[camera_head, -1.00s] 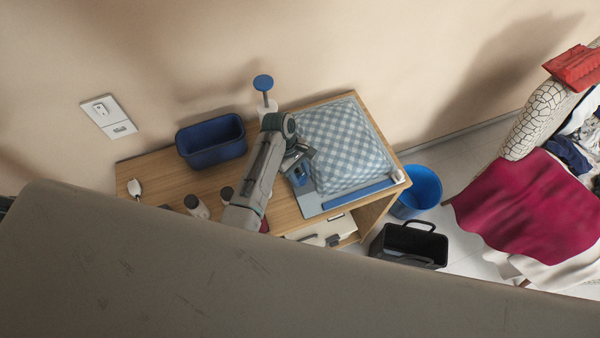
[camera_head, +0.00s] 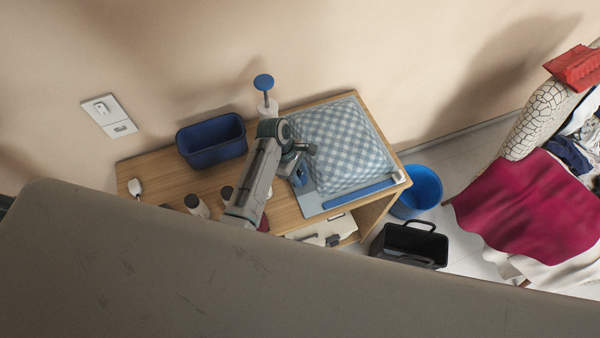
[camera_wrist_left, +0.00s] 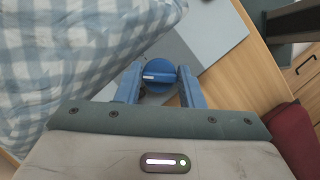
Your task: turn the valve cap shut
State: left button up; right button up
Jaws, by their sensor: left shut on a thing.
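The valve cap (camera_wrist_left: 158,82) is a round blue knob with a pale bar across its face, seen in the left wrist view on the flat grey-blue part of a bag (camera_wrist_left: 212,32). My left gripper (camera_wrist_left: 161,71) has a blue finger on either side of the cap and is shut on it. The bag holds a puffy blue-and-white checked item (camera_head: 340,146) on the wooden table. In the head view my left gripper (camera_head: 299,175) is at the bag's left edge, and the cap is hidden there. My right gripper is in neither view.
A blue bin (camera_head: 212,142), a blue-topped pump (camera_head: 264,84) and small jars (camera_head: 196,206) share the wooden table (camera_head: 150,165). A blue bucket (camera_head: 418,190) and a black basket (camera_head: 410,245) stand on the floor to the right.

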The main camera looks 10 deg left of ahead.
pick_arm(q)
jog(key=o, duration=1)
jog(key=shift+r, duration=0.1)
jog(key=shift+w+a+r, duration=0.1)
jog(key=shift+a+r, duration=0.05)
jog(key=shift+r, duration=0.1)
jog(key=b+v, duration=0.2)
jog(key=v, duration=0.8)
jog(key=shift+r+b, duration=0.1)
jog(key=shift+b, duration=0.3)
jog(key=shift+c, duration=0.3)
